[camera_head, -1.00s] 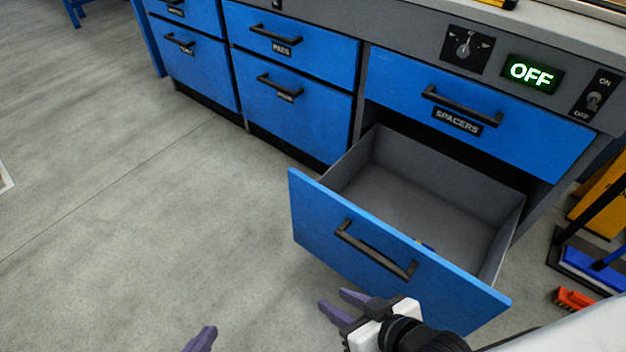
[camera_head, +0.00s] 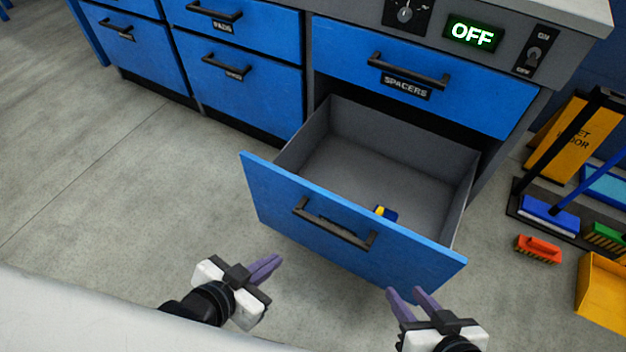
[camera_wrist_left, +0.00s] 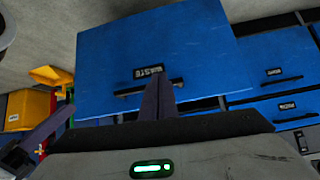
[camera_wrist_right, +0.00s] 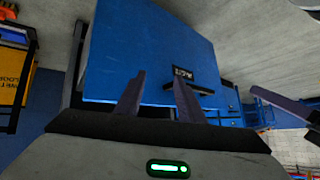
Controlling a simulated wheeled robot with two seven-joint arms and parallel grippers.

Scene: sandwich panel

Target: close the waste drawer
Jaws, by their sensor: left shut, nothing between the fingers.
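The waste drawer (camera_head: 340,235) is pulled out below the spacers drawer, and a small blue and yellow item (camera_head: 384,212) lies inside it. Its blue front has a dark bar handle (camera_head: 333,224); the WASTE label shows in the left wrist view (camera_wrist_left: 148,71). My left gripper (camera_head: 277,261) is shut and empty, in front of the drawer front's lower left part. My right gripper (camera_head: 408,293) is open and empty, just in front of the lower right part. I cannot tell if either touches the front. Both wrist views face the blue panel.
The spacers drawer (camera_head: 400,70) above and the other blue drawers (camera_head: 250,90) at left are closed. A sign reads OFF (camera_head: 472,33). At right stand a yellow floor sign (camera_head: 560,140), brushes (camera_head: 540,248) and a yellow bin (camera_head: 603,290). The floor at left is clear.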

